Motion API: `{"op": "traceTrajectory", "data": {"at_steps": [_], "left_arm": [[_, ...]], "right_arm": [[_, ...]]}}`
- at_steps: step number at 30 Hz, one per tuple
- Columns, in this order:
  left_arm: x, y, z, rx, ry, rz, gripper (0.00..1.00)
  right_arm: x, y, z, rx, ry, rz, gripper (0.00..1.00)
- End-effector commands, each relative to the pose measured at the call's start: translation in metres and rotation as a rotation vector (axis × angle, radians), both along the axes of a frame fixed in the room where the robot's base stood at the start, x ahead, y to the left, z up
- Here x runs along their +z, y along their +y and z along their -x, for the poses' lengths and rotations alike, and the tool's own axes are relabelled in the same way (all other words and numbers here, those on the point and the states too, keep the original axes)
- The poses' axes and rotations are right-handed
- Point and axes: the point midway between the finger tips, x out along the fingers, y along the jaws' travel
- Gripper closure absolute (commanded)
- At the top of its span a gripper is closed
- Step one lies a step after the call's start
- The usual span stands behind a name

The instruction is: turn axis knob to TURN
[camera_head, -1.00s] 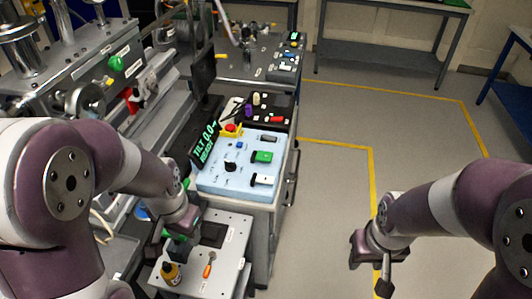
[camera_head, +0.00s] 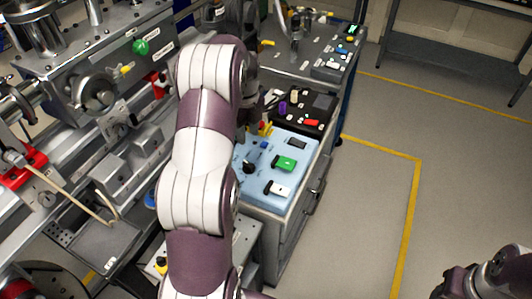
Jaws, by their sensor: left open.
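The light blue control panel (camera_head: 268,191) sits on a grey cabinet at centre. Its black axis knob (camera_head: 249,164) shows close to the right edge of my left arm in the picture. The labels around the knob are too small to read. My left arm covers the panel's left part and the green display. My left gripper (camera_head: 252,118) is open, partly hidden behind my arm, near the panel's far edge and apart from the knob in the picture. My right gripper (camera_head: 448,286) shows only in part at the bottom right, over the floor, far from the panel.
The panel also has a green switch (camera_head: 285,163) and a white switch (camera_head: 278,188). A black box (camera_head: 308,107) with coloured knobs stands behind it. Open floor (camera_head: 370,210) lies to the right.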

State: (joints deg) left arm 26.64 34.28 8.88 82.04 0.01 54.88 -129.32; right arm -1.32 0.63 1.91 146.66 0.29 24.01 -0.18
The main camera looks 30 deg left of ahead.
Motion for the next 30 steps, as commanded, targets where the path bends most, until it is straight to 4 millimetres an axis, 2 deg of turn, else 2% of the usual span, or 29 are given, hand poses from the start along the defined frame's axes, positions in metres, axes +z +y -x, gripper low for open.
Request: {"op": "traceTrajectory", "data": {"at_steps": [5, 6, 8, 12, 16, 21, 28, 29, 30], "left_arm": [[-0.039, 0.002, 0.0, -0.019, 0.0, 0.0, 0.6], [-0.042, 0.002, 0.0, -0.019, 0.002, 0.002, 0.6], [-0.057, 0.002, 0.001, -0.018, 0.003, 0.001, 0.6], [-0.088, 0.001, 0.001, -0.018, 0.004, 0.002, 0.6], [-0.111, 0.001, 0.001, -0.018, 0.002, 0.002, 0.6], [-0.125, 0.001, 0.0, -0.017, 0.0, -0.001, 0.6], [-0.126, 0.001, 0.0, -0.017, -0.001, -0.001, 0.6], [-0.126, 0.001, 0.0, -0.017, -0.001, -0.001, 0.66], [-0.126, 0.001, 0.0, -0.017, -0.001, -0.001, 0.79]], "right_arm": [[-0.036, 0.0, 0.0, 0.0, 0.0, 0.0, 0.57], [-0.031, 0.0, 0.001, 0.0, 0.002, 0.0, 0.57], [-0.033, 0.0, 0.001, 0.0, 0.001, 0.0, 0.57], [-0.025, 0.0, 0.0, 0.0, 0.0, 0.0, 0.57], [-0.023, 0.0, 0.0, 0.0, 0.0, 0.0, 0.57], [-0.023, 0.0, 0.0, 0.0, 0.0, 0.0, 0.57], [-0.023, 0.0, 0.0, 0.0, 0.0, 0.0, 0.57], [-0.023, 0.0, 0.0, 0.0, 0.0, 0.0, 0.57], [-0.023, 0.0, 0.0, 0.0, 0.0, 0.0, 0.57]]}}
